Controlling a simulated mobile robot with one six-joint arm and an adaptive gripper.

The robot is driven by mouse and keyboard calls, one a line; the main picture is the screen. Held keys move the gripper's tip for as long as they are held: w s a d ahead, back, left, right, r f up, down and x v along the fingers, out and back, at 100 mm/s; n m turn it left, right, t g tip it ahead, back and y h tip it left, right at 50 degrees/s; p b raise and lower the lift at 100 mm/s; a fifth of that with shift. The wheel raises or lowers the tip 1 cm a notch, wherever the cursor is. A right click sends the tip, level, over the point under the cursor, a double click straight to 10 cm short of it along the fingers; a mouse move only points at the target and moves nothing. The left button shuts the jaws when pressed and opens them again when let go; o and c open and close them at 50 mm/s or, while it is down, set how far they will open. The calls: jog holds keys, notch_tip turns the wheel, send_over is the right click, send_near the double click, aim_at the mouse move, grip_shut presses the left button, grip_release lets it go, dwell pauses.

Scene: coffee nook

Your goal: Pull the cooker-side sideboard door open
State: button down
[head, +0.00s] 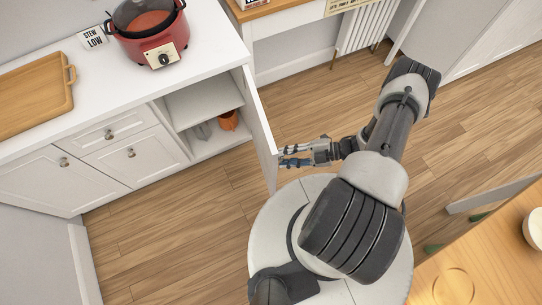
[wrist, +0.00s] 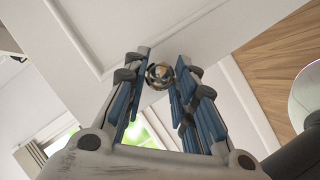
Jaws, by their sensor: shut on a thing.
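The white sideboard (head: 215,45) stands at the left in the head view, with a red slow cooker (head: 148,48) on its top. The cooker-side door (head: 262,125) stands swung well out from the cabinet, seen nearly edge-on. It also fills much of the wrist view as a white panel (wrist: 120,28). My gripper (head: 283,156) is at the door's outer face, near its free edge. In the wrist view its blue-padded fingers are shut on a round metal knob (wrist: 159,75). The knob is hidden in the head view.
The open compartment shows a shelf (head: 200,103), an orange vessel (head: 228,120) and a grey item (head: 203,131). Closed drawers and doors with knobs lie to the left. A wooden tray (head: 35,98) lies on top. Wooden floor (head: 190,225) is clear before the cabinet. A wooden table (head: 500,265) is at lower right.

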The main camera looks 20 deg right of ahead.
jog(key=shift+w+d+f+n+g, duration=0.1)
jog(key=shift+d+n+g, duration=0.25)
jog(key=shift+d, duration=0.6)
jog(key=c, duration=1.3)
grip_release()
jog(key=v, duration=1.2)
jog(key=shift+w, duration=0.1)
